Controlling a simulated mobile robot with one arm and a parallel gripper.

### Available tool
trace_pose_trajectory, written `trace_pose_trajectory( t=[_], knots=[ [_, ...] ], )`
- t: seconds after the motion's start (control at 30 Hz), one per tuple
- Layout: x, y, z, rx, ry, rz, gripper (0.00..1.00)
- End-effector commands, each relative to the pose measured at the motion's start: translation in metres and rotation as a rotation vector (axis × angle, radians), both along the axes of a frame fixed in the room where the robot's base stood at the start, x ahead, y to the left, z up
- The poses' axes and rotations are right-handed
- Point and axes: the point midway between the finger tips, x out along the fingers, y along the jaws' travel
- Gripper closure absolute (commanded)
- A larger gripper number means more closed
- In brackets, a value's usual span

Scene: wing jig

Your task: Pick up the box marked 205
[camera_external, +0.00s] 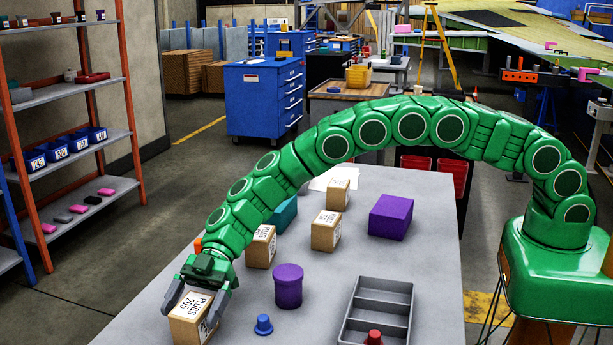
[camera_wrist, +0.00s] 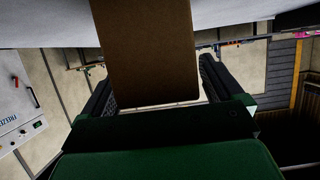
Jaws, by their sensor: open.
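The box marked 205 (camera_external: 190,317) is a brown cardboard box with a white label reading "PLUGS 205", at the near left end of the grey table (camera_external: 420,222). My gripper (camera_external: 197,300) is over this box, with one finger on each side of it. In the wrist view a plain brown box face (camera_wrist: 146,50) stands between the two open fingers of my gripper (camera_wrist: 155,88). Gaps show between the box and the fingers there. The lower part of the box is cut off or hidden in both views.
Two more labelled cardboard boxes (camera_external: 326,230) (camera_external: 261,247) stand behind, with another (camera_external: 338,194) farther back. A purple cylinder (camera_external: 288,287), a blue peg (camera_external: 264,325), a purple box (camera_external: 391,217), a teal box (camera_external: 283,214) and a grey divided tray (camera_external: 380,290) share the table.

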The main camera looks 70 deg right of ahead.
Motion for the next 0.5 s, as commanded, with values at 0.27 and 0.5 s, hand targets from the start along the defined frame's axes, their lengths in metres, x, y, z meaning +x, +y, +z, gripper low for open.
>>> trace_pose_trajectory(
  t=[0.27, 0.5],
  knots=[
    [0.0002, 0.0004, 0.0004, 0.000, 0.000, 0.000, 0.17],
    [0.0002, 0.0003, 0.0005, 0.000, 0.000, 0.000, 0.54]
  ],
)
